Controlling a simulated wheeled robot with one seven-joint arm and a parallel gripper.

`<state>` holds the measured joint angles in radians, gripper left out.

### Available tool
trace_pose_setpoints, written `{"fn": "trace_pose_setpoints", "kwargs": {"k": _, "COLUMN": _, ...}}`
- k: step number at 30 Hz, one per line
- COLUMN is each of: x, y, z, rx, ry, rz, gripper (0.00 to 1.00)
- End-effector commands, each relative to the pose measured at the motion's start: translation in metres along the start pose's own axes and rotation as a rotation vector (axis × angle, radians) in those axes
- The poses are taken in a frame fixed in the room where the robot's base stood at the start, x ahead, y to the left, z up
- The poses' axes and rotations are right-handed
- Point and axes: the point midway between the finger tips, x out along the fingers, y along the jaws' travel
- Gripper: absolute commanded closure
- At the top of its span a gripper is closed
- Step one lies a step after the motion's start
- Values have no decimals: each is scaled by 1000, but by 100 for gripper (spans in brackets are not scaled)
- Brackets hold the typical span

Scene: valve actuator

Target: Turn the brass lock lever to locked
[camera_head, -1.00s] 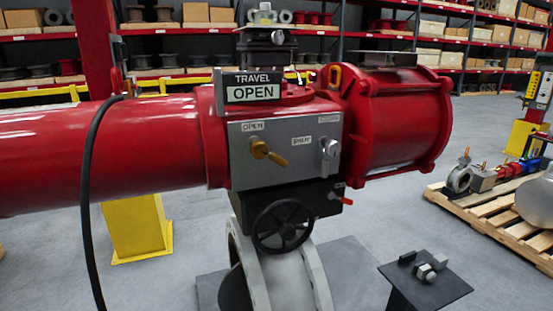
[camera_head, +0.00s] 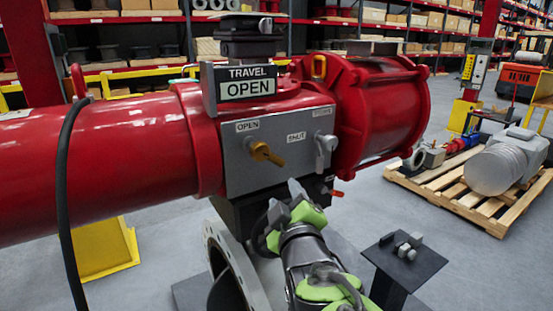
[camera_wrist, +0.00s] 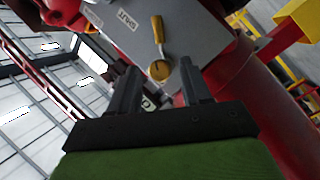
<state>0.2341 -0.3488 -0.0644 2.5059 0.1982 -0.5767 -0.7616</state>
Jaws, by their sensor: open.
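The brass lock lever (camera_head: 265,153) is on the front of a grey panel (camera_head: 275,170) on the red actuator. Its handle points right and slightly down from its round hub. An OPEN label is above it to the left and a SHUT label to the right. My gripper (camera_head: 286,201) is open and empty, below and slightly right of the lever, apart from it. In the wrist view the brass lever (camera_wrist: 158,48) appears beyond and between the two fingertips of my gripper (camera_wrist: 158,78), its round hub towards the gripper.
A silver lever (camera_head: 325,149) stands at the panel's right side. A TRAVEL sign (camera_head: 249,84) reads OPEN above the panel. A small red-tipped part (camera_head: 336,192) sticks out below. A black stand (camera_head: 405,258) is at the lower right, and a black hose (camera_head: 64,180) hangs at left.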

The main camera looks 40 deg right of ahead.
Motion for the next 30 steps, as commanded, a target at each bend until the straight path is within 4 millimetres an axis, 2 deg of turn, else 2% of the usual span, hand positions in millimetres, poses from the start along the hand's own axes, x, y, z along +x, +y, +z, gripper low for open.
{"fn": "trace_pose_setpoints", "kwargs": {"k": 5, "x": 25, "y": 1, "z": 0, "rx": -4, "ry": 0, "rz": 3, "gripper": 52}}
{"fn": "trace_pose_setpoints", "kwargs": {"k": 15, "x": 111, "y": 2, "z": -1, "rx": -3, "ry": 1, "rz": 3, "gripper": 52}}
{"fn": "trace_pose_setpoints", "kwargs": {"k": 19, "x": 138, "y": 2, "z": -2, "rx": -2, "ry": 3, "rz": 3, "gripper": 52}}
{"fn": "trace_pose_setpoints", "kwargs": {"k": 24, "x": 155, "y": 1, "z": -2, "rx": -1, "ry": 4, "rz": 3, "gripper": 52}}
{"fn": "trace_pose_setpoints", "kwargs": {"k": 30, "x": 157, "y": 1, "z": -2, "rx": 0, "ry": 4, "rz": 3, "gripper": 52}}
